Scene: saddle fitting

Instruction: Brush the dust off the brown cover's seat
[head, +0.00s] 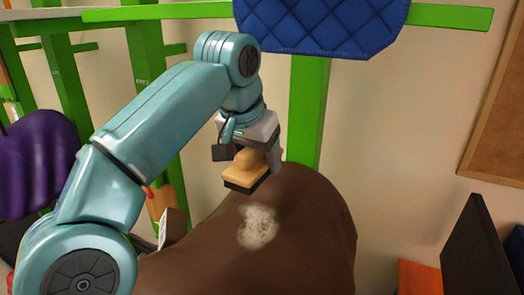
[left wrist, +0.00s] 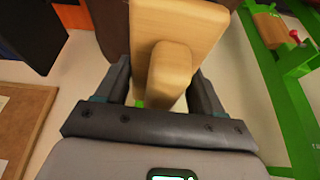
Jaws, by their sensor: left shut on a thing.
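The brown cover (head: 310,240) fills the lower middle of the head view, with a rounded top. A pale grey patch of dust (head: 258,228) lies on its seat. My left gripper (head: 250,152) is shut on a wooden brush (head: 246,170) with a dark underside. The brush is above and slightly left of the dust patch, seemingly apart from it. In the left wrist view the brush's wooden handle (left wrist: 170,75) sits between the two fingers, and its block covers part of the brown cover (left wrist: 108,25). My right gripper is not in view.
A green rack (head: 308,110) stands behind, with a blue quilted pad (head: 320,22) hanging above and right of my left gripper. A purple item (head: 38,160) hangs at left. A dark panel (head: 482,250) and orange item (head: 418,278) stand at lower right.

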